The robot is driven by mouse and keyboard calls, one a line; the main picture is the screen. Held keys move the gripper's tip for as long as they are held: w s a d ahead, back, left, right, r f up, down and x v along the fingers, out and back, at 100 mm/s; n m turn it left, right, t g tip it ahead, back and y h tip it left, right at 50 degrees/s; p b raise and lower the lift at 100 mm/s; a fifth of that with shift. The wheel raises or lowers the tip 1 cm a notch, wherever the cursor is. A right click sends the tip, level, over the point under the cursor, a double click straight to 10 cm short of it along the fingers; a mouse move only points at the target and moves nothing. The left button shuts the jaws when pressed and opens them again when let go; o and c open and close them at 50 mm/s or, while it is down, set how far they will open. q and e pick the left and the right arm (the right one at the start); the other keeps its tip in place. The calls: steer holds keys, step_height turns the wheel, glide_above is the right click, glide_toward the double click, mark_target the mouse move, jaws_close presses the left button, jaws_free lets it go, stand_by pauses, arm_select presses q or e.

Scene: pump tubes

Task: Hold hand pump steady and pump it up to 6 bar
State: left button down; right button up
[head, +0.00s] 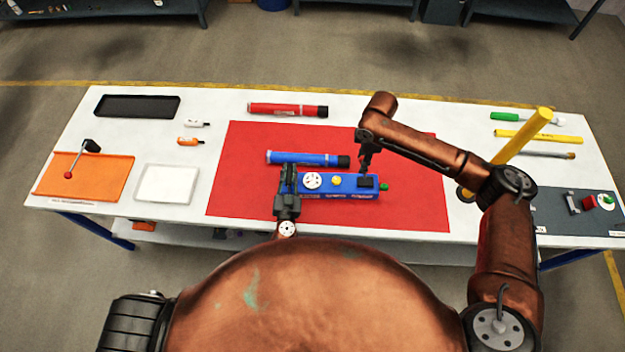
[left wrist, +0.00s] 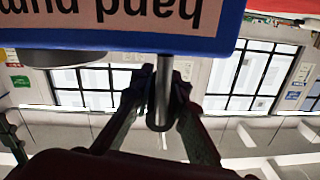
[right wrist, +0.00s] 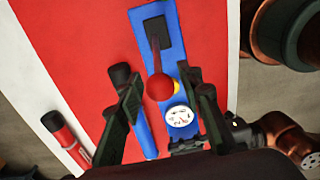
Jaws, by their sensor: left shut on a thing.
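The blue hand pump (head: 340,187) lies on the red mat, with a white round gauge (head: 312,180), a yellow button and a green right end. The gauge also shows in the right wrist view (right wrist: 180,116). My left gripper (head: 287,182) is at the pump's left end. In the left wrist view it (left wrist: 162,90) is shut on a grey metal rod (left wrist: 163,100) below the blue body with its hand pump label. My right gripper (head: 366,162) is above the pump's black slot. In the right wrist view, its open fingers (right wrist: 165,100) flank the red lever knob (right wrist: 159,87), with gaps beside it.
A blue tube (head: 300,158) lies just behind the pump, and a red tube (head: 285,109) farther back. Orange board (head: 110,180) and white tray (head: 166,198) are left. The mat's right part (head: 415,205) is clear.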

jaws_close()
steer(key=shift+f, duration=0.15)
stand_by(0.4)
steer(key=shift+d+y, duration=0.8)
steer(key=shift+d, duration=0.15)
steer(key=shift+w+d+y, duration=0.15)
steer(key=shift+d+y, duration=0.65)
steer(key=shift+d, duration=0.15)
